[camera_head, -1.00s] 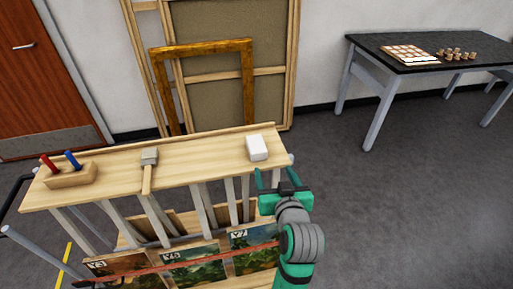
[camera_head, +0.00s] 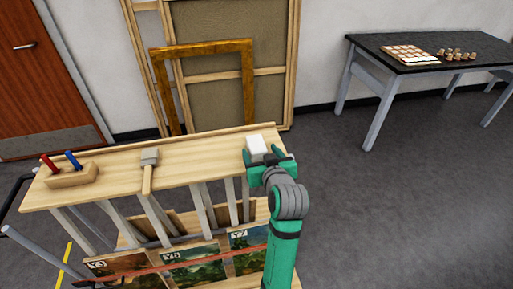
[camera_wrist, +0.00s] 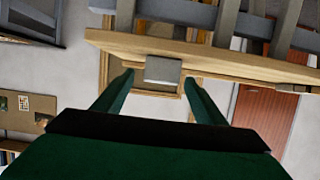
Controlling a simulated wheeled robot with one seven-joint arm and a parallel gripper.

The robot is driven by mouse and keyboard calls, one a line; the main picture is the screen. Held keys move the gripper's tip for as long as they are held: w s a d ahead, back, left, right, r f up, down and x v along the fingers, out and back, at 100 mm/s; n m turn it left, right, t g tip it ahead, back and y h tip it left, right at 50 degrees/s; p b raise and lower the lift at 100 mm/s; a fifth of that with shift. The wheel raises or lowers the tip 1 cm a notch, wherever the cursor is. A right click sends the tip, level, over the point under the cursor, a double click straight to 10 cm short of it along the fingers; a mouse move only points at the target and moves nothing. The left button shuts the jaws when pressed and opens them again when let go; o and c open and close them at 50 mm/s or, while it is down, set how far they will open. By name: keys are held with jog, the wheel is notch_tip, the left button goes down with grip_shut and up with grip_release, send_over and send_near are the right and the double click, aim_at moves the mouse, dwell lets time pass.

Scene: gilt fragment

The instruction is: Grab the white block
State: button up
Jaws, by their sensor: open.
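The white block (camera_head: 256,143) sits on the right end of the wooden shelf top (camera_head: 205,158). My gripper (camera_head: 266,156) is open at the shelf's right end, right up against the near side of the block in this view and partly covering it. In the wrist view the block's shaded face (camera_wrist: 162,70) shows between the two green fingers (camera_wrist: 157,84), near their tips. I cannot tell whether either finger touches it.
A brush (camera_head: 148,165) lies mid-shelf, and a wooden holder (camera_head: 72,178) with red and blue handles stands at the left. Framed pictures (camera_head: 195,262) sit in the rack below. Large frames (camera_head: 225,50) lean on the wall behind. A dark table (camera_head: 400,62) stands right.

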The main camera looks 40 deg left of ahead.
aim_at(256, 147)
jog(key=shift+x, duration=1.7)
jog(key=shift+f, duration=0.1)
jog(key=c, duration=1.1)
